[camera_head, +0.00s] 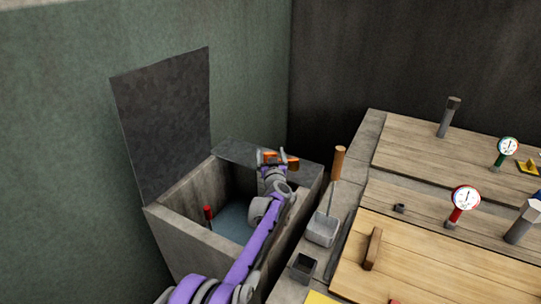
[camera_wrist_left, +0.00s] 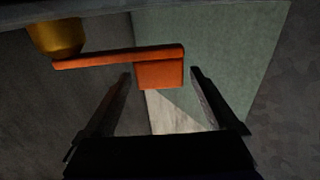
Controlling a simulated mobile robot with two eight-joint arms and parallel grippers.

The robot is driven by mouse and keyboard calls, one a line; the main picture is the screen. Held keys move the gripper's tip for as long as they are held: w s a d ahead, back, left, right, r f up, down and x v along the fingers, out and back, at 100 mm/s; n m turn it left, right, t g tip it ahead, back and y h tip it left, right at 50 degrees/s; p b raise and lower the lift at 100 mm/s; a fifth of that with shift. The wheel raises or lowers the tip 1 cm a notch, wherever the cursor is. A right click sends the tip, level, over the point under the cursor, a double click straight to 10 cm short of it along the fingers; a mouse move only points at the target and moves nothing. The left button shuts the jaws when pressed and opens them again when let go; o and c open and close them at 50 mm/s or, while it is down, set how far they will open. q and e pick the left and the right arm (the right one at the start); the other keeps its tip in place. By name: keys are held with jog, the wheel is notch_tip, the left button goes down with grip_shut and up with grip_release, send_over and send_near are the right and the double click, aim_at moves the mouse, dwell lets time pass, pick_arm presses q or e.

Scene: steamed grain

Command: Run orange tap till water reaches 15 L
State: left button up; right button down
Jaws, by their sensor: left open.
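The orange tap (camera_head: 286,160) sits at the back edge of a grey stone tank (camera_head: 172,236). In the left wrist view its orange handle (camera_wrist_left: 120,58) extends from a brass-coloured body (camera_wrist_left: 56,38) at the upper left. My left gripper (camera_head: 271,158) is open at the tap, with the handle's end ahead of and between its fingertips; I cannot tell whether they touch. Bluish water (camera_head: 233,219) lies in the tank, partly hidden by my left arm. A red-topped upright piece (camera_head: 208,214) stands inside the tank; no level marks are readable. My right gripper is not in view.
A dark lid panel (camera_head: 165,125) stands raised at the tank's left. To the right are a metal scoop with wooden handle (camera_head: 324,222), a small dark box (camera_head: 302,267), and wooden boards (camera_head: 450,262) with a red gauge (camera_head: 464,198) and green gauge (camera_head: 508,147).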

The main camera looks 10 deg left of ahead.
pick_arm(q)
notch_tip(320, 180, up, 9)
jog(key=shift+r+p, duration=0.2)
jog(key=shift+p, duration=0.9)
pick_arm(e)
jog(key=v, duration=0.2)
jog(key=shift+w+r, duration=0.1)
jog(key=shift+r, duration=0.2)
